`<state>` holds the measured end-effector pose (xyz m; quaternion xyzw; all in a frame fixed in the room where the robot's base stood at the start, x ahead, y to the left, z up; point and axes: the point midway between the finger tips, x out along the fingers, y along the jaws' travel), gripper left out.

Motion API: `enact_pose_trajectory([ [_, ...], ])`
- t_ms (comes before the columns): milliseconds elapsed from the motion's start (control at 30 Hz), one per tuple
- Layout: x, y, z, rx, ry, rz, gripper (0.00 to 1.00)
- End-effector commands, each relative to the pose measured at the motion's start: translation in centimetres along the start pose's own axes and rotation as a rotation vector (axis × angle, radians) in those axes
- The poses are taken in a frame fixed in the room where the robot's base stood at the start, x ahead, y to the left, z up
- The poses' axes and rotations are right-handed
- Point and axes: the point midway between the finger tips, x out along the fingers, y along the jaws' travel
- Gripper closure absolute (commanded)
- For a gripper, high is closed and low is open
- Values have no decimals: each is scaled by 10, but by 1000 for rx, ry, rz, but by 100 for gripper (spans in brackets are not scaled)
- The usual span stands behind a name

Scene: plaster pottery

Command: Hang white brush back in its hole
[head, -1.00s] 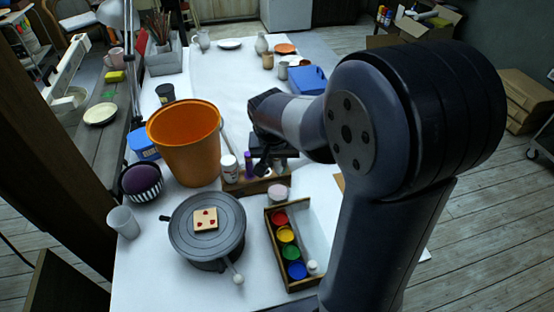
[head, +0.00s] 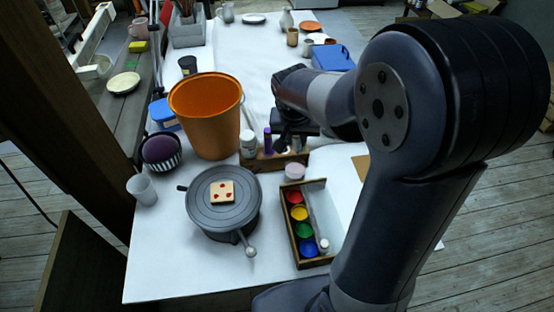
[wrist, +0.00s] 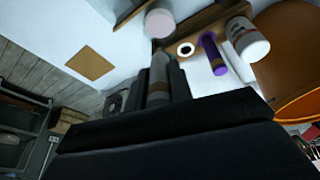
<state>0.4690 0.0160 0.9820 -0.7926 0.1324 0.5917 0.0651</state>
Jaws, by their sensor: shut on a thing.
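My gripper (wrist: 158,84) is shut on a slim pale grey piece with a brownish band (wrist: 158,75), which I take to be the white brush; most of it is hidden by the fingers. In the head view my gripper (head: 289,132) is dark and sits just behind and above a wooden rack (head: 285,162), and the brush cannot be made out there. In the wrist view the rack (wrist: 222,14) holds a purple item (wrist: 212,53), a white bottle (wrist: 246,38) and a white ring with a dark centre (wrist: 186,49). The held piece is apart from that ring.
An orange bucket (head: 208,125) stands left of the rack. A round pink-white pot (head: 295,172) and a wooden paint box (head: 302,259) are in front. A grey turntable (head: 205,206) carries a tile (head: 222,192). Clear white table lies behind the rack.

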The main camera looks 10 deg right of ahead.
Motion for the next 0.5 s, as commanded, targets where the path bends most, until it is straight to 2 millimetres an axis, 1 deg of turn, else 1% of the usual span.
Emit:
enact_pose_trajectory([
  [167,-1,0,-2,0,-4,-1,100],
  [267,-3,-3,-9,0,-20,-5,100],
  [367,-3,-7,-22,0,-52,-14,100],
  [500,0,-15,-44,0,-111,-37,100],
])
